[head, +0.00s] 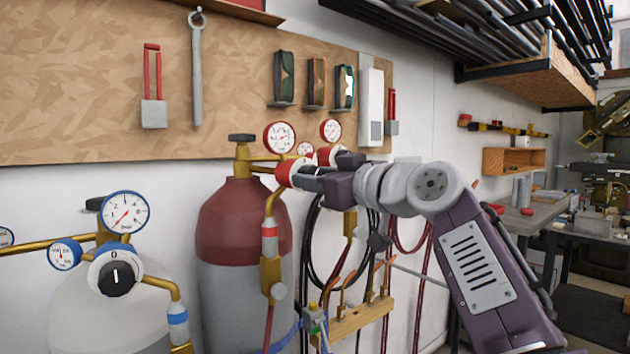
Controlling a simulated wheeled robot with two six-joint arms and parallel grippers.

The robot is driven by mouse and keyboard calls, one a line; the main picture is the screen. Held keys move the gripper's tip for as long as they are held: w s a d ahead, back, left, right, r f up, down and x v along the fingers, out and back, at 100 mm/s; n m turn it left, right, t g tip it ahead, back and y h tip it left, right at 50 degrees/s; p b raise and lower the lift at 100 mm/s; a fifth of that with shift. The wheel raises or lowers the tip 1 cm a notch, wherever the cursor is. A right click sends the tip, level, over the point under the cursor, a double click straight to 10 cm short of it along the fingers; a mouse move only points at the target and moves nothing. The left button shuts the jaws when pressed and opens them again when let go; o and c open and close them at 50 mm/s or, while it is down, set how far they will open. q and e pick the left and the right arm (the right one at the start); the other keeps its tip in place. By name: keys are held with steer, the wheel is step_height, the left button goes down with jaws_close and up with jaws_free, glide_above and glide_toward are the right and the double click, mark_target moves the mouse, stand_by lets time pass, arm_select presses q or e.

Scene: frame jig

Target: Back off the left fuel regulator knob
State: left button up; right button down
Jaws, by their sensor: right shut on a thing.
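The left fuel regulator sits on top of the red-topped cylinder (240,222), with a red-rimmed gauge (280,137) above its brass body. Its knob (290,172) shows as a red and white round part facing right of the cylinder. My right gripper (305,174) reaches in from the right and is shut on this knob; its dark fingers and wrist hide most of the knob and any marks on it. My left gripper is not in view.
A second red-rimmed gauge (331,130) stands close behind my gripper. A blue-rimmed gauge (125,212) and black knob (117,278) stand on a pale cylinder at left. A tool board (90,80) is behind.

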steer(key=shift+f+n, duration=0.15)
steer(key=shift+n, duration=2.05)
steer(key=c, duration=0.9)
jaws_free()
steer(key=b+v, duration=0.3)
steer(key=v, duration=0.6)
